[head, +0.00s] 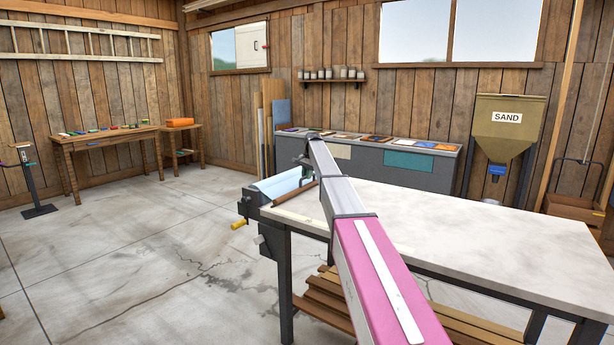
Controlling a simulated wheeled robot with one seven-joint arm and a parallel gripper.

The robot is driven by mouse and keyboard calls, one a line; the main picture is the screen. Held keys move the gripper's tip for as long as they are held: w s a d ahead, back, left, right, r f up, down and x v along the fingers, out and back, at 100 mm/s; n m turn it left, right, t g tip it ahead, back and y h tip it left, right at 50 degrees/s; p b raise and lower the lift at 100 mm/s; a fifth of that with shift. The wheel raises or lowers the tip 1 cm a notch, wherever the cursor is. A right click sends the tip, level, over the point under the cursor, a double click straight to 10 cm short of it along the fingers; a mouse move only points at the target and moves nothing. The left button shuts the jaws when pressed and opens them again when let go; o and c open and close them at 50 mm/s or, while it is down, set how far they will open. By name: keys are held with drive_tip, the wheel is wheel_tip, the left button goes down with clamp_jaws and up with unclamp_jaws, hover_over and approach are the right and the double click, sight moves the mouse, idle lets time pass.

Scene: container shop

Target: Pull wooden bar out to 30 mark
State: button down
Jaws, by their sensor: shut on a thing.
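The wooden bar (294,194) is a thin brown bar at the left end of the white-topped table (480,225). It lies just in front of a light blue roll or sheet (285,184). My arm reaches from the bottom right over the table. My gripper (309,176) is small and dark, at the arm's far end, and is shut on the wooden bar at its far right part. The arm hides part of this contact. A pale strip (298,218) runs along the table's near left edge; any marks or numbers on it are too small to read.
A yellow handle (239,224) and dark brackets stick out at the table's left end. Planks (325,300) lie on the shelf beneath. A grey counter (420,170) with coloured samples stands behind, and a sand hopper (505,125) at the right. The floor at left is open.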

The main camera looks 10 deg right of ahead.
drive_tip(key=s+d, duration=0.6)
drive_tip(key=d, duration=0.1)
drive_tip(key=s+d, duration=0.7)
drive_tip(key=d, duration=0.1)
drive_tip(key=s+d, duration=0.7)
drive_tip(key=shift+s+d, duration=0.1)
drive_tip(key=shift+d, duration=0.05)
drive_tip(key=c, duration=1.1)
unclamp_jaws()
drive_tip(key=shift+r, duration=0.1)
wheel_tip(320, 180, up, 10)
drive_tip(key=s+d, duration=0.1)
drive_tip(key=shift+s+d+r, duration=0.15)
drive_tip(key=shift+d+r, duration=0.1)
drive_tip(key=shift+d, duration=0.05)
